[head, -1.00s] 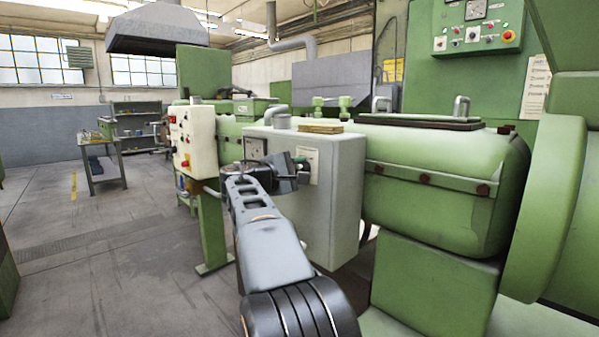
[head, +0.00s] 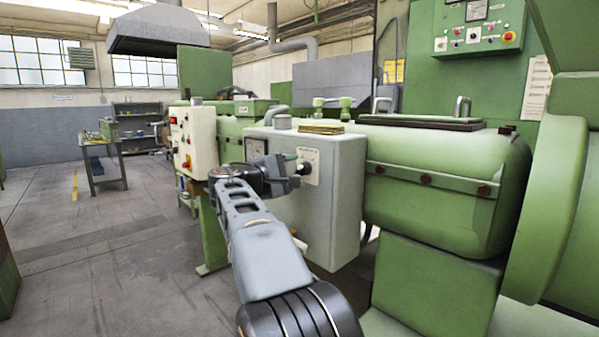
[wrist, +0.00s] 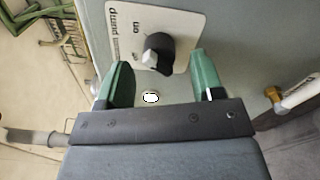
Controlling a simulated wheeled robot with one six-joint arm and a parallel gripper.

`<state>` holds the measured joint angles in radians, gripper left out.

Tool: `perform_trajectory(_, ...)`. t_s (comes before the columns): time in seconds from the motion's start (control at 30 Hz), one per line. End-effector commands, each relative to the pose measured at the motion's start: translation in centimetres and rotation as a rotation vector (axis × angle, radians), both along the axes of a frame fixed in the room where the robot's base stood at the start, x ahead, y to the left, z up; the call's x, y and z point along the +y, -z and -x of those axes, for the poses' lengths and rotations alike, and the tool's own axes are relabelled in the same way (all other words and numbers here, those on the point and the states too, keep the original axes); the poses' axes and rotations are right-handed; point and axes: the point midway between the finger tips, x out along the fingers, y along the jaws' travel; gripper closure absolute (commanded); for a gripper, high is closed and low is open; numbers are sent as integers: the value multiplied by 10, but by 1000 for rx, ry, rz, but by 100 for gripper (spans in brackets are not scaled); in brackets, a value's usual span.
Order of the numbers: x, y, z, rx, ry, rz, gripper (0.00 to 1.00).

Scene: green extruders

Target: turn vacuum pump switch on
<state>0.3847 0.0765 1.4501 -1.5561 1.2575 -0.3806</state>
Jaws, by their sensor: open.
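The vacuum pump switch is a black rotary knob (wrist: 155,55) with a light grey grip, on a white label plate (wrist: 128,18). The plate's print is upside down in the wrist view, and part of it reads "pump". In the head view the knob (head: 304,168) shows on the front of the grey box (head: 340,190). My gripper (wrist: 162,78) is open, with green fingertips either side of and short of the knob. I cannot see them touching it. In the head view my gripper (head: 291,170) is just left of the knob.
A cream control box (head: 195,140) stands further left. Green extruder housing (head: 445,185) fills the right. Open floor (head: 110,250) lies to the left.

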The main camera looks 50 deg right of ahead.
Motion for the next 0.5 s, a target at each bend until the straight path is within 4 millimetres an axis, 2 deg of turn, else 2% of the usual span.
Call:
perform_trajectory(0.2,47,0,-4,-1,-4,1,39)
perform_trajectory(0.5,95,0,-7,-1,-2,0,39)
